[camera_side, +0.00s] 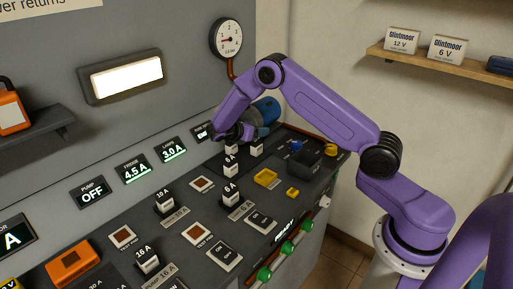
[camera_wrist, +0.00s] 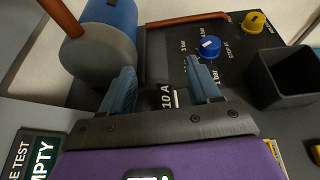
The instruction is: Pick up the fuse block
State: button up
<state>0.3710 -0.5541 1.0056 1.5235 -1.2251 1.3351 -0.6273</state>
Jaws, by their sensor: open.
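Several fuse blocks, white and black with amp labels, stand on the dark panel, so which one the task means is unclear. In the wrist view a block marked 10 A (camera_wrist: 167,97) sits between the two blue fingers of my open gripper (camera_wrist: 163,85); most of it is hidden by the gripper body, and contact cannot be told. In the side view my gripper (camera_side: 243,131) is at the panel's back, just above two blocks, one at its left (camera_side: 231,146) and one at its right (camera_side: 257,148). Other blocks are a 6 A (camera_side: 231,194), one at mid-left (camera_side: 164,203) and a 16 A (camera_side: 147,260).
A blue cylinder (camera_wrist: 103,45) with a copper pipe (camera_wrist: 64,17) stands close to my gripper. A dark open bin (camera_wrist: 282,78), a blue knob (camera_wrist: 209,46) and a yellow knob (camera_wrist: 254,22) lie to its right. White-framed test pads (camera_side: 202,183) and green handles (camera_side: 286,247) are nearer the front.

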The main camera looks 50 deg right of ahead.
aim_at(260, 140)
jog(key=shift+f, duration=0.9)
notch_tip(260, 140, down, 3)
jog(key=shift+f, duration=0.15)
jog(key=shift+x, duration=1.1)
jog(key=shift+d+f, duration=0.15)
jog(key=shift+d, duration=0.25)
jog(key=c, duration=1.1)
